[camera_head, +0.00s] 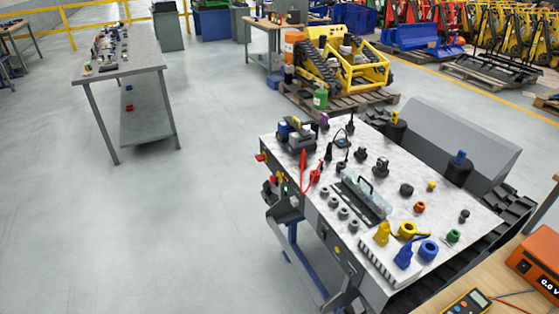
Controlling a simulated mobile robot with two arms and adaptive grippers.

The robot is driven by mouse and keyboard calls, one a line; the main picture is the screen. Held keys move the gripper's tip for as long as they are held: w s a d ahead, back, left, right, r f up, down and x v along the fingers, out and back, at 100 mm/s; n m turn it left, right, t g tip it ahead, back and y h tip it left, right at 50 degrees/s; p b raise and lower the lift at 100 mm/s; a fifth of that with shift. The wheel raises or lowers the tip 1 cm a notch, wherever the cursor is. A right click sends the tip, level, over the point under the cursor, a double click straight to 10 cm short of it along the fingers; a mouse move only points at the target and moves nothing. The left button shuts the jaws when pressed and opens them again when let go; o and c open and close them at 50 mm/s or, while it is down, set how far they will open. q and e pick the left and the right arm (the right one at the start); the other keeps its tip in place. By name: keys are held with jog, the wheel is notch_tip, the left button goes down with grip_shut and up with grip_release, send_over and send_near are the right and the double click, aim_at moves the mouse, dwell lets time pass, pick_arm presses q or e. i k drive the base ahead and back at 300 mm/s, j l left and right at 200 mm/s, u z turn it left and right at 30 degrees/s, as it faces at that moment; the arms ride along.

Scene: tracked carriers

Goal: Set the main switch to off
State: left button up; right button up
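A tracked carrier with a light flat deck (313,163) stands at the centre right. On its left side, small red and yellow controls (281,179) sit above a dark grey angled box (285,207). The main switch may be among these controls, but they are too small to tell it apart or read its position. I see neither of my grippers in the head view.
Loose parts, including a yellow ring (407,230) and a blue ring (428,250), lie on the deck. An orange power supply (535,262) and a multimeter (466,303) lie at lower right. A grey bench (140,52) stands at the back left. The floor at left is clear.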

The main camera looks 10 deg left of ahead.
aim_at(260, 158)
jog(key=i+j+z, duration=0.15)
jog(key=z, duration=0.15)
jog(key=i+j+z, duration=0.1)
jog(key=j+z, duration=0.2)
jog(key=i+j+z, duration=0.1)
jog(key=j+z, duration=0.25)
